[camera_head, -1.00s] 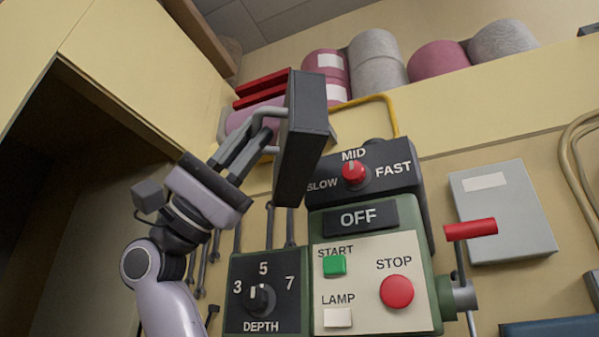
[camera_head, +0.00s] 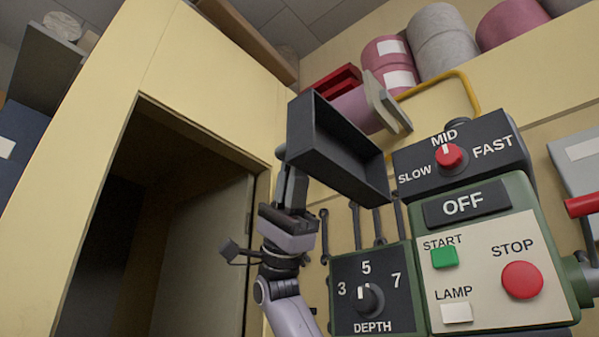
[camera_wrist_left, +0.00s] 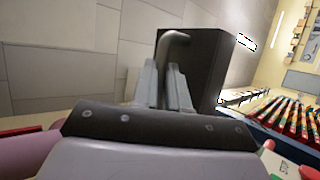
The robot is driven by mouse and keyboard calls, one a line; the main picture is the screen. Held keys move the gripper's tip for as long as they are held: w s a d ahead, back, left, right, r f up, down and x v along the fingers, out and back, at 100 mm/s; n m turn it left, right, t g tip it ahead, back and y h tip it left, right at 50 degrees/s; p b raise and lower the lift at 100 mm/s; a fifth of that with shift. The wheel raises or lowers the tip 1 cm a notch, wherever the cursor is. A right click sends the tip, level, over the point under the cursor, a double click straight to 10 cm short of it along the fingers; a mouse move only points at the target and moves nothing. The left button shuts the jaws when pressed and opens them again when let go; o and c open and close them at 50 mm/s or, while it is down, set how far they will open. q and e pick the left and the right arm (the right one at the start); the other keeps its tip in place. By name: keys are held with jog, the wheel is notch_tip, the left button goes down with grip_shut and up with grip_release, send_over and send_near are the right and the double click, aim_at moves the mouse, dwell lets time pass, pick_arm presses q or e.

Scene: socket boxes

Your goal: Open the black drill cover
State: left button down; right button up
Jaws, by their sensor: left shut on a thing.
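The black drill cover (camera_head: 345,150) is a shallow box, swung out to the left of the green machine's panel (camera_head: 470,225), with its hollow inside facing the head camera. My left gripper (camera_head: 288,172) is shut at the cover's far side. The left wrist view shows its fingers (camera_wrist_left: 165,80) closed around the cover's grey bar handle (camera_wrist_left: 174,42), with the cover's dark outer face (camera_wrist_left: 205,65) behind it. In the head view the handle is mostly hidden. My right gripper is in neither view.
The speed knob (camera_head: 449,156) stands right of the cover, and the depth dial (camera_head: 369,298) below it. Wrenches (camera_head: 355,222) hang behind. An open, dark cabinet (camera_head: 160,220) is to the left. Pink and grey rolls (camera_head: 440,40) sit on a shelf above.

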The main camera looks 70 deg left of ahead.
pick_arm(q)
jog(key=shift+a, duration=0.1)
dwell(0.3)
jog(key=c, duration=1.4)
grip_release()
jog(key=shift+f, duration=0.1)
jog(key=b+v, duration=0.2)
jog(key=v, duration=0.5)
